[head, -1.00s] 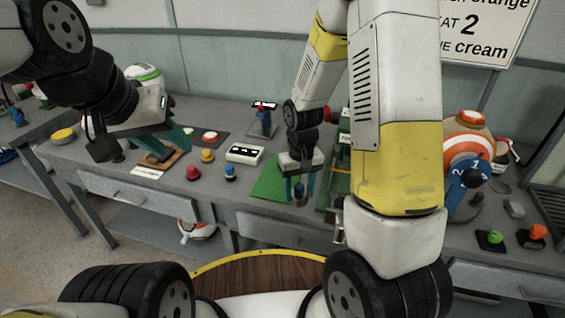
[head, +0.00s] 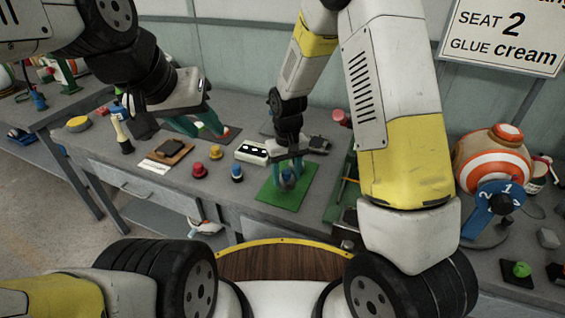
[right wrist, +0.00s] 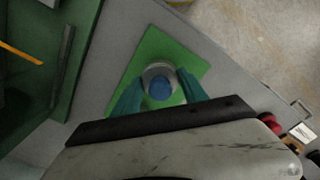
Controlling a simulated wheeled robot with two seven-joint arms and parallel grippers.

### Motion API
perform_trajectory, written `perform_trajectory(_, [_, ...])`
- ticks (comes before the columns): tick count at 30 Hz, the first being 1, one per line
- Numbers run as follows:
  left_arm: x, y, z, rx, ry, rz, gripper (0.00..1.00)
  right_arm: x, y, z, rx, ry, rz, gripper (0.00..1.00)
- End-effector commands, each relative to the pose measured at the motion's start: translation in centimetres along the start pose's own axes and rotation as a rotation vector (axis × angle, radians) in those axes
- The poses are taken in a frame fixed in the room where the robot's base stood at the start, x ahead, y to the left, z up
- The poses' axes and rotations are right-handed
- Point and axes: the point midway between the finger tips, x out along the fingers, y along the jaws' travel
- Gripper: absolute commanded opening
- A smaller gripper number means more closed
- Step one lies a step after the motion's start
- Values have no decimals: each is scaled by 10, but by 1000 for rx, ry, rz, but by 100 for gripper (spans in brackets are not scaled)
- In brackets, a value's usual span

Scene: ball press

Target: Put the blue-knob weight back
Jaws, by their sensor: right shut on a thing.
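My right gripper (head: 288,170) is shut on a weight with a blue knob (right wrist: 160,88), over the green mat (head: 268,190). In the right wrist view the weight's round metal body sits between the teal fingers (right wrist: 158,95), with the mat (right wrist: 178,48) around it. I cannot tell whether the weight touches the mat. Another blue-knobbed piece (head: 237,172) stands on the grey table left of the mat, beside a red-knobbed one (head: 198,170) and a yellow-knobbed one (head: 216,152). My left gripper (head: 203,126) is open and empty, in the air over the back left of the table.
A brown block (head: 168,150) lies at left. An orange-and-white round device (head: 492,160) stands far right.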

Motion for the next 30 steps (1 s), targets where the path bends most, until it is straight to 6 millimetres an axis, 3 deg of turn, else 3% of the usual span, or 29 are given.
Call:
perform_trajectory(9, [0,0,0,0,0,0,36,2,-5,-26,0,2,0,0])
perform_trajectory(16, [0,0,0,0,0,0,36,36,-5,-23,0,-2,1,0])
perform_trajectory(27, [0,0,0,0,0,0,36,40,-4,-23,0,1,0,0])
perform_trajectory(28, [0,0,0,0,0,0,36,40,-4,-23,0,0,0,54])
perform_trajectory(30, [0,0,0,0,0,0,36,40,-4,-23,0,1,0,68])
